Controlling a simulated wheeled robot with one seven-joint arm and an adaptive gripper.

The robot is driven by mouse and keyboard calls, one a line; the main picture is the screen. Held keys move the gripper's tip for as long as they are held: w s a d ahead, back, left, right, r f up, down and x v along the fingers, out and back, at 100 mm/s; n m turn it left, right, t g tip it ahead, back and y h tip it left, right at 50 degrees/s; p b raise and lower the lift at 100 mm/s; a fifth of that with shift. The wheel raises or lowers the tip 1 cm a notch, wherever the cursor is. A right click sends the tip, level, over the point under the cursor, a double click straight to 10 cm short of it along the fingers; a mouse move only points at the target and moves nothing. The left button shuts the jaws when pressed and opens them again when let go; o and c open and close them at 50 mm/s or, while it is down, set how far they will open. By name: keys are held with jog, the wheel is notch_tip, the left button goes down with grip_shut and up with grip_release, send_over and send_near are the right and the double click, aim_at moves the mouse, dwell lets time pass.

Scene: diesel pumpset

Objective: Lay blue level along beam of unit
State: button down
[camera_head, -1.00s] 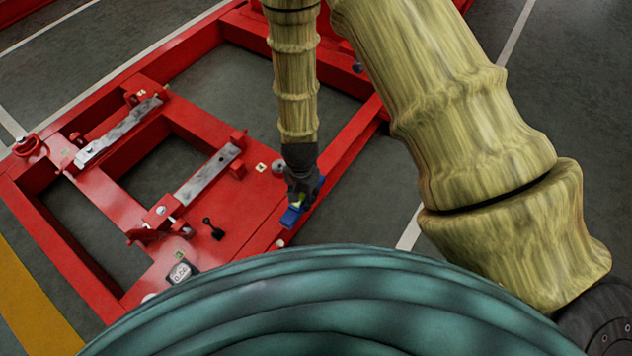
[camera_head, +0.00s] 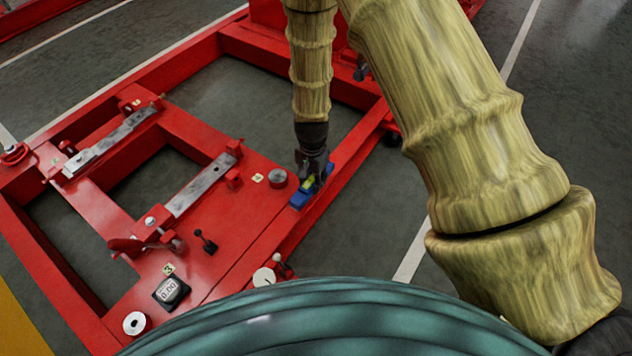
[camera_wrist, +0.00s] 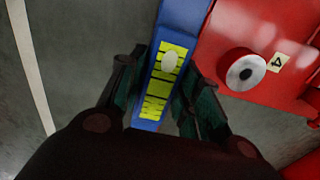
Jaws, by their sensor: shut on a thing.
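The blue level (camera_head: 299,201) has a yellow-green vial window. In the wrist view the level (camera_wrist: 184,25) runs up the picture between the two fingers of my gripper (camera_wrist: 158,95), which is shut on it. In the head view my gripper (camera_head: 312,176) points down and holds the level at the right-hand beam (camera_head: 335,180) of the red unit. The level lies roughly in line with that beam. I cannot tell whether its underside touches the beam. Part of the level is hidden by my gripper.
A round metal piece (camera_head: 277,177) stands on the red plate close left of the level. A black-knobbed lever (camera_head: 206,243), a digital gauge (camera_head: 171,291) and two grey machined bars (camera_head: 200,186) are on the unit. Grey floor (camera_head: 360,235) is free to the right.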

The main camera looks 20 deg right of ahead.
jog(key=w, duration=0.1)
jog(key=w+d, duration=0.1)
jog(key=w+b, duration=0.1)
jog(key=shift+w+d+f, duration=0.1)
jog(key=shift+d+f, duration=0.1)
jog(key=shift+d, duration=0.2)
notch_tip(320, 180, down, 4)
jog(key=b, duration=0.3)
jog(key=shift+r, duration=0.25)
jog(key=c, duration=1)
grip_release()
